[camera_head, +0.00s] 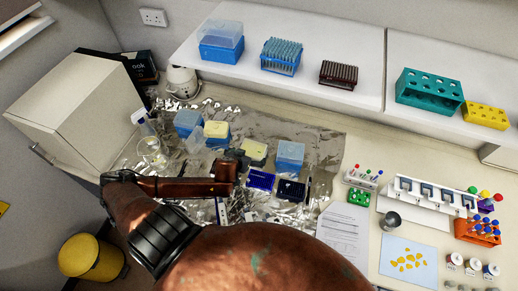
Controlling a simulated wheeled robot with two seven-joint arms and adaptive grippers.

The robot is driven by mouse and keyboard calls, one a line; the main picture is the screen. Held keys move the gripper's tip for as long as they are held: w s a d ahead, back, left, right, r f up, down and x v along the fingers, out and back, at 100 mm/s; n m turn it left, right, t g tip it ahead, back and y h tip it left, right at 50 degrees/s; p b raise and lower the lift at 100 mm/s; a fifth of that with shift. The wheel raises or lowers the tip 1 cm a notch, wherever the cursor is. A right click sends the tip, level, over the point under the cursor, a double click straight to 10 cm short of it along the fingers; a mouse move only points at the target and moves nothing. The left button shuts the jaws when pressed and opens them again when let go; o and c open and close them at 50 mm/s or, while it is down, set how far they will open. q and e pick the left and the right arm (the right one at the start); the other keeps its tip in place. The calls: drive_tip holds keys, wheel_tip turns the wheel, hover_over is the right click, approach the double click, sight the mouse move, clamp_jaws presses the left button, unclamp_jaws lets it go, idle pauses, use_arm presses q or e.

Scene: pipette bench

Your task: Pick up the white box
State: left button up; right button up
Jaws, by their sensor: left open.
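My left gripper (236,160) is open above the foil-covered part of the bench, at the end of my copper-coloured arm. Just right of its fingers is a box with a pale cream top (254,150). A similar pale-topped box with a blue base (216,131) stands behind and left of the gripper. I cannot tell which of these is the white box. A gap or contact between the gripper and the nearer box is hard to tell. My right gripper is not in view.
Blue boxes (290,155) (187,122) stand on the foil (325,145), with dark blue trays (260,180) close by. A white cabinet (75,105) stands left. Racks (430,92) line the shelf. A pipette stand (425,200) and a paper sheet (342,228) are right.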

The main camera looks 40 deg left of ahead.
use_arm(q)
drive_tip(key=shift+w+a+f, duration=0.1)
drive_tip(key=shift+w+f, duration=0.2)
drive_tip(key=shift+w+a+f, duration=0.15)
drive_tip(key=shift+w+f, duration=0.3)
drive_tip(key=shift+f, duration=0.1)
drive_tip(key=x, duration=0.2)
drive_tip(key=p+x, duration=0.1)
drive_tip(key=x, duration=0.1)
drive_tip(key=shift+s+f, duration=0.2)
drive_tip(key=shift+f, duration=0.15)
drive_tip(key=shift+w+f, duration=0.25)
drive_tip(key=shift+f, duration=0.15)
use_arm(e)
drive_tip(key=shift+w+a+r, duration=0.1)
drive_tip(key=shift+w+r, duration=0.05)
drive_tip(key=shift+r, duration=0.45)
use_arm(q)
drive_tip(key=shift+c, duration=0.4)
drive_tip(key=c, duration=1)
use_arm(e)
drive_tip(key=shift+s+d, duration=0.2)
